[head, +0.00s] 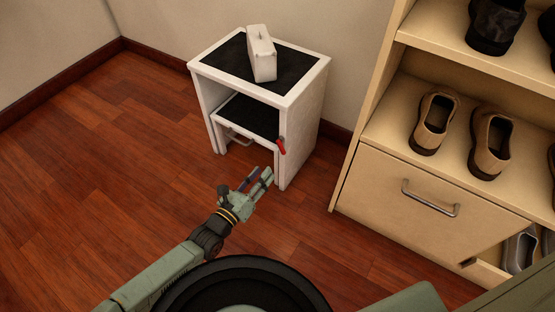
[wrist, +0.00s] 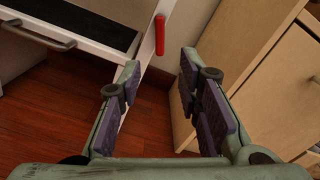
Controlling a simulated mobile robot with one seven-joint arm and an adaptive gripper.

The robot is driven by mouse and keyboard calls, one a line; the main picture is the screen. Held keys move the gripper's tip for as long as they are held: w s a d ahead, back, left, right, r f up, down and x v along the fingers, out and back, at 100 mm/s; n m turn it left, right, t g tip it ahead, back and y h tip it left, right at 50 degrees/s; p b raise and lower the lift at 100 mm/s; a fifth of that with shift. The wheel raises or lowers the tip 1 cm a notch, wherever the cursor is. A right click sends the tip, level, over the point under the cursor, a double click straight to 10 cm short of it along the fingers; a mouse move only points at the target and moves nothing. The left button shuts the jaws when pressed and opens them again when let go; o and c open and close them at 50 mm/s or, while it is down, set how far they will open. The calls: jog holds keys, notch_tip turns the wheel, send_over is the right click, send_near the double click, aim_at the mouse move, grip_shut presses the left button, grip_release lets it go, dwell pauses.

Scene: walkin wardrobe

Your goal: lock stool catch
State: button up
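The white step stool (head: 307,116) stands against the wall, with black treads and a lower step that has a grey handle (head: 238,137). The handle also shows in the wrist view (wrist: 40,36). The red catch lever (head: 281,145) is on the stool's front right side, near the lower step's height. My gripper (head: 262,176) is in front of the stool, below and left of the lever in the head view. Its fingers (wrist: 158,80) are spread apart with nothing between them, and the lever is beyond them, not touched.
A white box-like object (head: 262,54) stands on the stool's top tread. A wooden shoe cabinet (head: 367,190) with a handled drawer front stands to the right, with a narrow gap to the stool. Brown shoes (head: 434,122) sit on its shelf. The wood floor (head: 120,170) at left is clear.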

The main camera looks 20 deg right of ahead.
aim_at(281, 151)
jog(key=x, duration=0.9)
jog(key=shift+w+d+b, duration=0.2)
jog(key=shift+w+b, duration=0.05)
jog(key=shift+b, duration=0.15)
grip_shut()
